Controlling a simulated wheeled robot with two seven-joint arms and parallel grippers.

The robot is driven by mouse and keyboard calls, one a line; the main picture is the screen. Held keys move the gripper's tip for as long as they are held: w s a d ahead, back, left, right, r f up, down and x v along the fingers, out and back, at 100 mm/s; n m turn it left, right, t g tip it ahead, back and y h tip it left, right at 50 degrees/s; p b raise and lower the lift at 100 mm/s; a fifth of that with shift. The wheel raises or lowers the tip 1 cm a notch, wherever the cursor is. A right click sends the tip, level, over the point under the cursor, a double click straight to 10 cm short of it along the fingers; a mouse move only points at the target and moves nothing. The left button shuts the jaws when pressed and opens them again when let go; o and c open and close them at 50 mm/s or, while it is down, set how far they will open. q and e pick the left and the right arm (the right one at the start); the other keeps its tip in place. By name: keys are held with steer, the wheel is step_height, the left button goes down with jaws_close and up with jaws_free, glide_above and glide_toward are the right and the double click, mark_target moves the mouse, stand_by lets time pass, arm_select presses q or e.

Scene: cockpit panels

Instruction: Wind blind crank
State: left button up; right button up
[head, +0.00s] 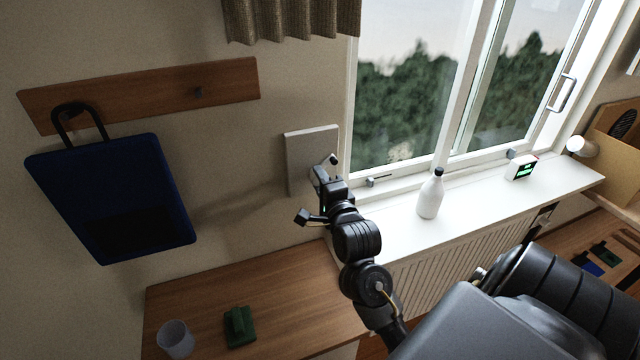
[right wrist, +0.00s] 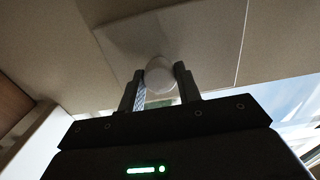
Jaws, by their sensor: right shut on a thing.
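The blind crank's pale rectangular plate (head: 300,160) is mounted on the wall left of the window; it also shows in the right wrist view (right wrist: 210,45). My right gripper (head: 322,172) is at the plate's right side. In the right wrist view its two fingers stand on either side of a round whitish knob (right wrist: 160,76), shut on it. The rest of the crank is hidden behind the knob and the gripper. A pleated brown blind (head: 290,18) hangs at the top, beside and over the window's upper left corner. My left gripper is not in view.
A white bottle (head: 431,196) and a small clock (head: 521,168) stand on the white sill (head: 480,200). A blue bag (head: 115,195) hangs from a wooden rail (head: 150,88). A wooden table (head: 285,300) holds a cup (head: 175,338) and a green object (head: 239,326).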

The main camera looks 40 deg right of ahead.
steer(key=shift+m+b, duration=0.6)
steer(key=shift+m, duration=1.6)
steer(key=o, duration=1)
steer(key=shift+c, duration=0.2)
